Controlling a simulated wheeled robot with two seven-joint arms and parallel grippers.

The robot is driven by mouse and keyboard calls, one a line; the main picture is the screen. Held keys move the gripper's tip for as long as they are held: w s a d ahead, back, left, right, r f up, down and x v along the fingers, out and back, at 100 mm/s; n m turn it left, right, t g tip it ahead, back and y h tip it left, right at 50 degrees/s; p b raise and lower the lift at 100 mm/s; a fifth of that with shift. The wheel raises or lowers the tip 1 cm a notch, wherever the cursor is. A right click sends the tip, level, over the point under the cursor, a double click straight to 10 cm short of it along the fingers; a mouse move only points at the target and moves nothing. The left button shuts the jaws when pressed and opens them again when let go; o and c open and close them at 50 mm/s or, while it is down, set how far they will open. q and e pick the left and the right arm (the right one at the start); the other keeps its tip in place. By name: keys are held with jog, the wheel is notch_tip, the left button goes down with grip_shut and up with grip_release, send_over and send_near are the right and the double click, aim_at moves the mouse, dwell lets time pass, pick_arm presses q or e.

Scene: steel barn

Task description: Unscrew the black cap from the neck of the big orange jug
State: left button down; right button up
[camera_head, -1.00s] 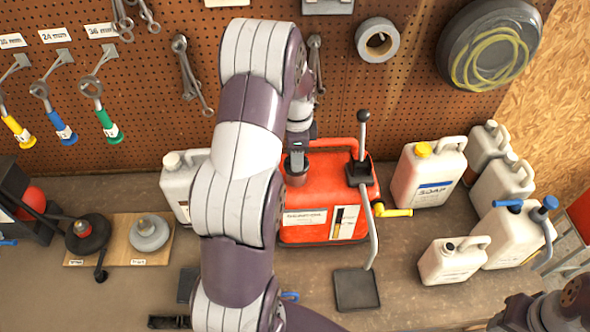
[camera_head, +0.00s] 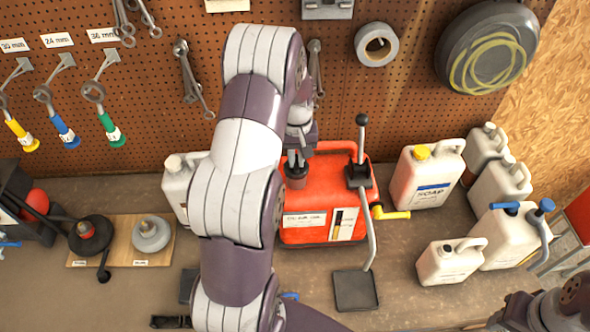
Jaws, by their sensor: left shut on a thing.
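The big orange jug (camera_head: 332,188) stands upright on the bench against the pegboard, its left part partly hidden by my left arm. Its black cap (camera_head: 296,182) shows at the jug's upper left. My left gripper (camera_head: 297,163) points down from above and is shut on the cap. The cap appears to be at the neck, but I cannot tell whether its thread is still engaged. At the lower right corner, part of my right arm shows with a dark end (camera_head: 516,310); its fingers cannot be made out.
White jugs (camera_head: 452,262) stand further right. A wooden board (camera_head: 122,238) with two round caps lies left. A dark flat plate (camera_head: 355,291) lies in front.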

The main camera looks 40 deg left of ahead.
aim_at(296, 162)
pick_arm(q)
jog(key=shift+f, duration=0.1)
jog(key=shift+r, duration=4.1)
